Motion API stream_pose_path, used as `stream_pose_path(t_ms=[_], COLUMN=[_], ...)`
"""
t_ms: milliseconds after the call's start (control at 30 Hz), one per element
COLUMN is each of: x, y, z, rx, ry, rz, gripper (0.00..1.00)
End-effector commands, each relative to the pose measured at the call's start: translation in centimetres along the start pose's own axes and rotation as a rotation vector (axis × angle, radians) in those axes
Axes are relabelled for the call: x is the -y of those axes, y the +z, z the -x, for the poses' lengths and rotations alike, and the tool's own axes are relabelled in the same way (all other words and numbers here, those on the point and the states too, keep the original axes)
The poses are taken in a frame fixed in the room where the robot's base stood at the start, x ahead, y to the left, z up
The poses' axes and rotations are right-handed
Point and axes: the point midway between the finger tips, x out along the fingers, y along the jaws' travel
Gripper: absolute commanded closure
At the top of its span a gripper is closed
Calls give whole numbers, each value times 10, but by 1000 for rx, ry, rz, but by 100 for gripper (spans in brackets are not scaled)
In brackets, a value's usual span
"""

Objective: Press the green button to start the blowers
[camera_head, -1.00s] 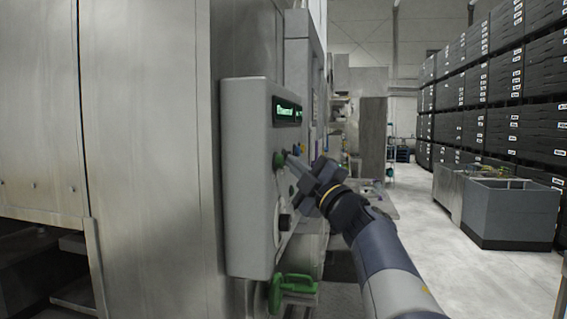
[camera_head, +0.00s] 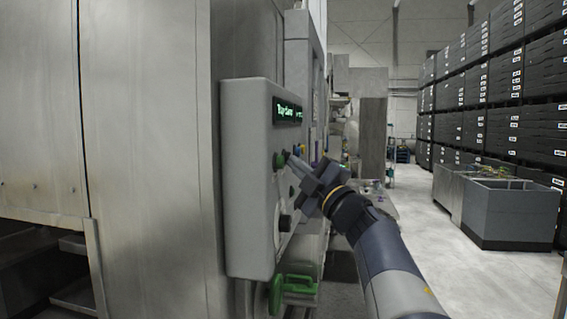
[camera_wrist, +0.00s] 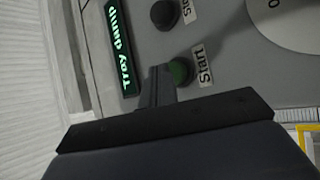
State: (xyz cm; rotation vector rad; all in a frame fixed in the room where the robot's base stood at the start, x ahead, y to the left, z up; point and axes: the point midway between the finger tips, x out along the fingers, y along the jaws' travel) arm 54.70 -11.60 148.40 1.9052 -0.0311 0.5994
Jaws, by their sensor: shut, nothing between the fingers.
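The green button (camera_head: 279,161) sits on the face of a grey control box (camera_head: 245,180), below a display with lit green text (camera_head: 287,110). In the wrist view the green button (camera_wrist: 180,71) has a label reading "Start" beside it, and the display (camera_wrist: 120,48) seems to read "Tray damp". My gripper (camera_head: 288,155) is shut and empty, its fingertips right at the green button. In the wrist view my fingers (camera_wrist: 157,72) lie just left of the button and cover part of its edge. I cannot tell whether they touch it.
A black button (camera_wrist: 165,14) with a partly cut-off label is near the green one. A green handle (camera_head: 290,285) is below the box. Stacked black crates (camera_head: 510,90) and a grey bin (camera_head: 510,215) stand at right, with open floor before them.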

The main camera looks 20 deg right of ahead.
Motion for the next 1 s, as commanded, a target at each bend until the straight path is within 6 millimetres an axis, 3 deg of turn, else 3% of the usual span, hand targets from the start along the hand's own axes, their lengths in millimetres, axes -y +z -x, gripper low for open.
stream_pose_path(t_ms=[500, 1000], x=[-6, -28], y=[6, 29], z=[8, 39], rx=[2, 3], ry=[0, 0], rz=[1, 0], gripper=[100, 100])
